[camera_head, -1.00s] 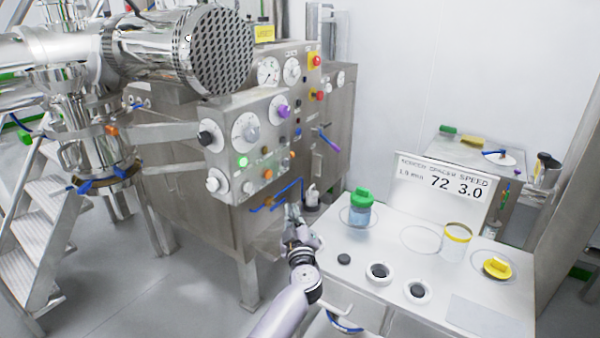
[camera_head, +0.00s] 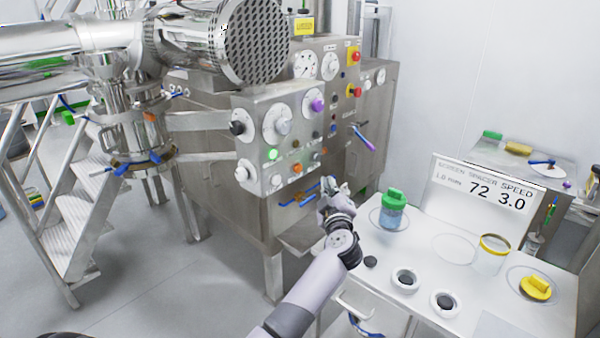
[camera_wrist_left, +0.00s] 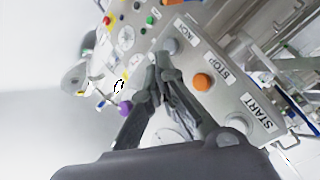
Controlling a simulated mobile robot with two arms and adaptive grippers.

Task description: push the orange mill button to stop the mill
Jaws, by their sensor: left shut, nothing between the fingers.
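The orange mill button (camera_head: 297,168) is on the lower part of the steel control panel (camera_head: 250,110). My left gripper (camera_head: 328,184) is shut and empty, below and right of the button in the head view. In the wrist view its closed fingertips (camera_wrist_left: 160,64) are left of the orange button, and I see no contact with it. My right gripper is not in view.
A green indicator (camera_head: 272,154) is lit on the panel. The white bench (camera_head: 400,250) on the right holds a green-lidded jar (camera_head: 393,212) and a display sign (camera_head: 480,192).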

